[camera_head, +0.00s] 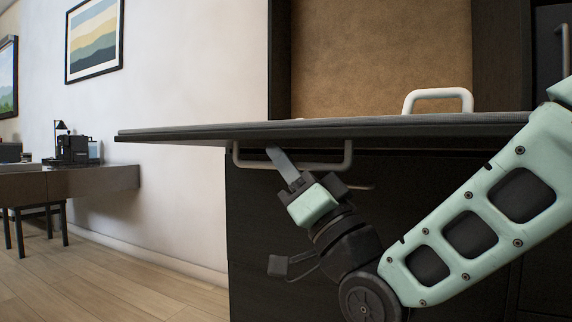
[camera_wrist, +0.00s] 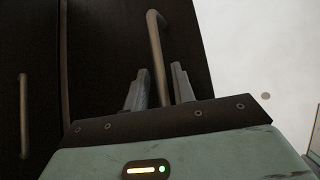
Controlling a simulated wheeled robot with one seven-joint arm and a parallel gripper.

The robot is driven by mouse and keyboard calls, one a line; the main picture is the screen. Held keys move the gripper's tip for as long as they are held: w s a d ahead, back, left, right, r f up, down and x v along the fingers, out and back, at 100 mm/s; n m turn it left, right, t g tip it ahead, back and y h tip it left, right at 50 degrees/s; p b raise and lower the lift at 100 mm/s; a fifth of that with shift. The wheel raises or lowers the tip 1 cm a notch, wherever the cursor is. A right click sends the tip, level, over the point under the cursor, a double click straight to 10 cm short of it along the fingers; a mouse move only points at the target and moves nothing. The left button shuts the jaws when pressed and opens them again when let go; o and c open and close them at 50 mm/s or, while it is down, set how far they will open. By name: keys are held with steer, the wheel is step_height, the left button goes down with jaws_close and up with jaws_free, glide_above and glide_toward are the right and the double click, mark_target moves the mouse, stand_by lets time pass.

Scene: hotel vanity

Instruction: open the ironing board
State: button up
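The ironing board (camera_head: 400,128) is folded out and lies about level, seen nearly edge-on in the head view. In the wrist view a bar handle (camera_wrist: 156,50) runs down between the two fingers of my gripper (camera_wrist: 157,85), with gaps visible on both sides. The fingers are apart, and I cannot tell whether either touches the bar. The dark panel (camera_wrist: 105,50) is behind them.
A dark cabinet (camera_head: 250,220) stands below and behind the board, with a brown recess (camera_head: 380,55) above. Another white handle (camera_head: 438,94) rises above the board. A desk (camera_head: 100,180) with a coffee machine is at left. Wooden floor at left is clear.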

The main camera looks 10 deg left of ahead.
steer(key=shift+s+a+r, duration=0.15)
steer(key=shift+s, duration=0.1)
steer(key=b+v, duration=1.2)
steer(key=v, duration=0.5)
steer(key=shift+d+f, duration=0.2)
steer(key=shift+d, duration=0.05)
steer(key=shift+w, duration=0.1)
